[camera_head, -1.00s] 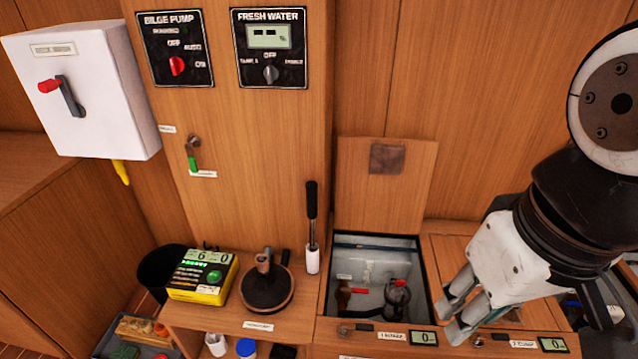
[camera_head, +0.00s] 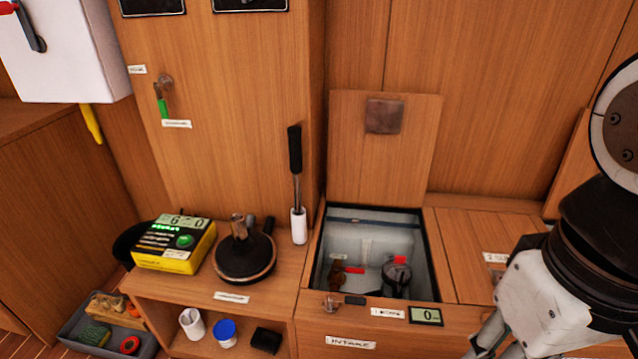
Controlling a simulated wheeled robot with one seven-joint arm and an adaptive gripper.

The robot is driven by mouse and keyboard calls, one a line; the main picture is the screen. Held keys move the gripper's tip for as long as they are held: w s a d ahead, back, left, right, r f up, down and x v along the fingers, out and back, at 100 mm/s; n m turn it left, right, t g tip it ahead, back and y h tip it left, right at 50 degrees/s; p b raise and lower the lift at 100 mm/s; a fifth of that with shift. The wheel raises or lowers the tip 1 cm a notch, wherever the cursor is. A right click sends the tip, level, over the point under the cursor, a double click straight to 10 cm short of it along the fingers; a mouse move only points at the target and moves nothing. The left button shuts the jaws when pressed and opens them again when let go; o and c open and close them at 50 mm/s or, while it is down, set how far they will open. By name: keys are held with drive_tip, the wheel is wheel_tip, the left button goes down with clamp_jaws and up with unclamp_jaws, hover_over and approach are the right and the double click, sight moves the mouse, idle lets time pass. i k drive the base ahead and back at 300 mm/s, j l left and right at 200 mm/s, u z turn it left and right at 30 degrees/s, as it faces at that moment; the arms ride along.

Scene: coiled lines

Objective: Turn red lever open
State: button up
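A small red lever (camera_head: 353,270) shows inside the open compartment (camera_head: 345,222) in the bench top. It joins a brown fitting (camera_head: 337,275) low on the left side, and it points right. A dark round device with a red top (camera_head: 400,261) stands to its right. My gripper (camera_head: 488,346) is at the bottom right, outside the compartment and well right of the lever. Its fingertips are partly cut off by the frame edge, so its opening is unclear. I see nothing held in it.
The compartment lid (camera_head: 385,160) stands upright behind the opening. A black-handled pump lever (camera_head: 296,165) rises left of it. A yellow device (camera_head: 172,250) and a dark round fitting (camera_head: 245,255) occupy the left bench. Another red-handled switch box (camera_head: 75,50) hangs upper left.

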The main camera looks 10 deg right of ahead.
sight(353, 270)
drive_tip(key=j+z, duration=0.4)
drive_tip(key=j, duration=0.7)
drive_tip(key=i+j, duration=0.1)
drive_tip(key=i, duration=0.2)
drive_tip(key=i+z, duration=0.1)
drive_tip(key=i, duration=0.25)
drive_tip(key=j, duration=0.05)
